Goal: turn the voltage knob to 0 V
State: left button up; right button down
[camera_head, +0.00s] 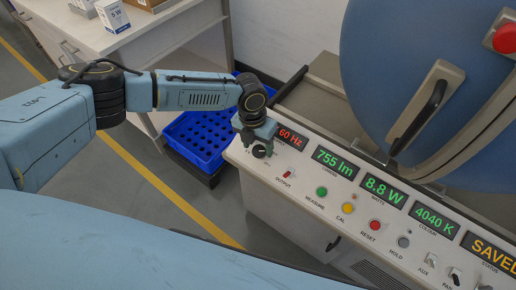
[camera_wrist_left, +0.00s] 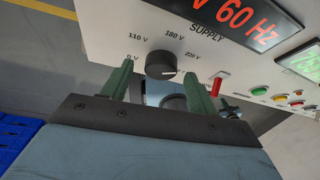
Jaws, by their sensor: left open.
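The voltage knob (camera_wrist_left: 160,63) is a round black dial on the white panel under the word SUPPLY, with marks from 0 V at its left through 110 V and 180 V to 220 V at its right. A pale line on its face seems to point right, toward the 220 V side. The knob also shows in the head view (camera_head: 259,152). My left gripper (camera_wrist_left: 159,71) is open, with one green finger on each side of the knob; I cannot tell whether they touch it. The gripper is at the panel's left end in the head view (camera_head: 258,143). My right gripper is not in view.
A red output switch (camera_wrist_left: 217,86) sits just right of the right finger. The panel continues right with buttons such as the green MEASURE button (camera_head: 322,191) and lit displays. A blue crate (camera_head: 196,137) stands on the floor beyond the panel's left end.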

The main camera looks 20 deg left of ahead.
pick_arm(q)
jog(key=shift+d+f, duration=0.1)
jog(key=shift+f, duration=0.6)
jog(key=c, duration=1)
